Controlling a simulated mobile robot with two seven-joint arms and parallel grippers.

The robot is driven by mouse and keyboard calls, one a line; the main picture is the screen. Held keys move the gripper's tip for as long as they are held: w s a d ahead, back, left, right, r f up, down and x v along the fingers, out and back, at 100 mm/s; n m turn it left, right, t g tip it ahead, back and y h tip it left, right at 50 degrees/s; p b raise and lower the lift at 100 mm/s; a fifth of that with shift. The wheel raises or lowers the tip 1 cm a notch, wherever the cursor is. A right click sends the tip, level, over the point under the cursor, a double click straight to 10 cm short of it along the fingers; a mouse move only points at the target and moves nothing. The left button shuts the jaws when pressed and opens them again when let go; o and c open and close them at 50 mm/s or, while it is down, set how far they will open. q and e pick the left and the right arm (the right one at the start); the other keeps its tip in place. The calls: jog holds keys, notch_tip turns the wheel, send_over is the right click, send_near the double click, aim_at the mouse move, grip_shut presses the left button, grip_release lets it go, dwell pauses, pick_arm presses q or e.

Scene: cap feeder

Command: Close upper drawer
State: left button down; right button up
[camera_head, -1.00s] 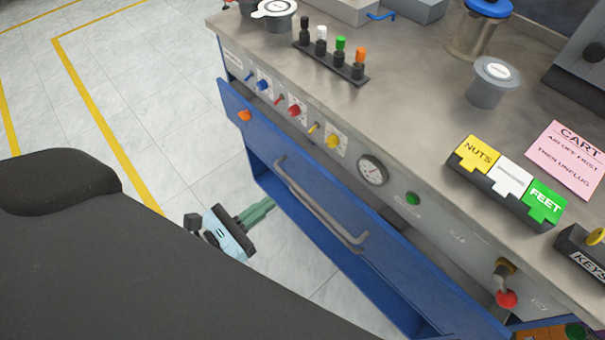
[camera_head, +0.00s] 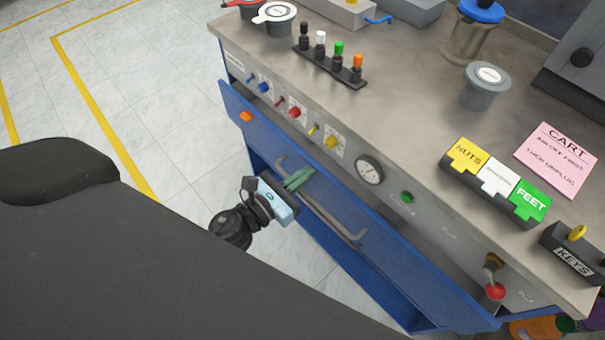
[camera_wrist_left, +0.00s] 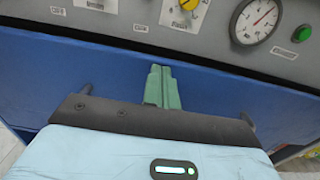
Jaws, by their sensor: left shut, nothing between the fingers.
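The upper drawer has a blue front (camera_head: 385,240) with a long grey handle (camera_head: 325,215). It stands out from the cart's grey panel, with a dark gap along its top edge. The blue front also fills the middle of the left wrist view (camera_wrist_left: 60,75). My left gripper (camera_head: 303,178) is shut and empty, its green fingers together above the upper end of the handle, at the drawer front. In the left wrist view the fingertips (camera_wrist_left: 160,78) point at the upper part of the blue front; I cannot tell if they touch it. My right gripper is not in view.
The grey panel above the drawer carries coloured knobs, a gauge (camera_head: 369,170) and a red-tipped lever (camera_head: 494,288). The worktop holds a rack of coloured pegs (camera_head: 330,68), a NUTS and FEET block (camera_head: 495,182) and a KEYS holder (camera_head: 572,258). Floor at left is clear.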

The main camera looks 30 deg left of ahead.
aim_at(318, 164)
pick_arm(q)
jog(key=shift+w, duration=0.1)
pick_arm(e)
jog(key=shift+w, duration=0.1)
pick_arm(q)
jog(key=x, duration=0.4)
jog(key=shift+w+r, duration=0.15)
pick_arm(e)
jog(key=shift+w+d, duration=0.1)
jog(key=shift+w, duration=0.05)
